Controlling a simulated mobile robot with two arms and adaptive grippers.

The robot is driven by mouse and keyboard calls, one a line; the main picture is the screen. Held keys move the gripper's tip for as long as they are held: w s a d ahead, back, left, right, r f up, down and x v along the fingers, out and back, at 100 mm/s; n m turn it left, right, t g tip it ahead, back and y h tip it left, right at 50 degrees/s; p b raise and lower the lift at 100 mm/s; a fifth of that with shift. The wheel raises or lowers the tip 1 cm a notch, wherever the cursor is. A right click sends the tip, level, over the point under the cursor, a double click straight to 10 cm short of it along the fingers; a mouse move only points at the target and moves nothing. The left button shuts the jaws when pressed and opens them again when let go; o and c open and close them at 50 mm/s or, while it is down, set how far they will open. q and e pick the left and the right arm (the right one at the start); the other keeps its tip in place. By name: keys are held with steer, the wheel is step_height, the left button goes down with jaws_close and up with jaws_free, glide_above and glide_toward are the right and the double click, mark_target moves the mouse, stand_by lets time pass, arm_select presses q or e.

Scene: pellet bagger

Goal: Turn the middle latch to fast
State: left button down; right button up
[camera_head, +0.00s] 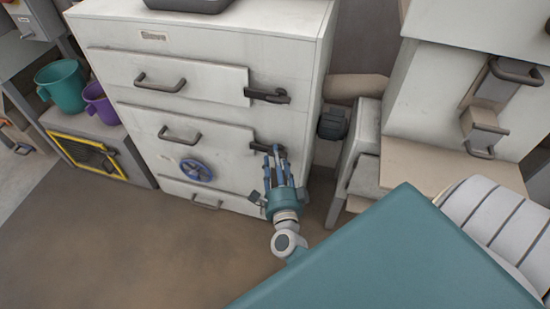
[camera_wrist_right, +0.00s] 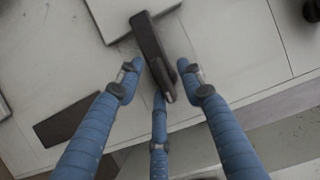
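The grey-white cabinet (camera_head: 120,50) has stacked doors, with dark latches on their right edges. The top latch (camera_head: 267,96) lies roughly level across its door edge. The middle latch (camera_head: 262,147) is partly hidden behind my right gripper (camera_head: 275,155). In the right wrist view, a dark latch bar (camera_wrist_right: 150,45) stands between the spread blue fingers of my right gripper (camera_wrist_right: 159,72). Gaps show on both sides of the bar, and the third finger reaches up near its lower end. I cannot tell whether any finger touches it. My left gripper is not in view.
A blue handwheel (camera_head: 196,170) and bar handles, one on the middle door (camera_head: 180,134), stick out from the cabinet front. Teal (camera_head: 62,85) and purple (camera_head: 100,102) buckets stand at left. A beige machine (camera_head: 470,100) stands at right. The floor (camera_head: 130,240) in front is clear.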

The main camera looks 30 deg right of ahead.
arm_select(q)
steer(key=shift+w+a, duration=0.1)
arm_select(e)
steer(key=v, duration=1.1)
steer(key=shift+s+a, duration=0.2)
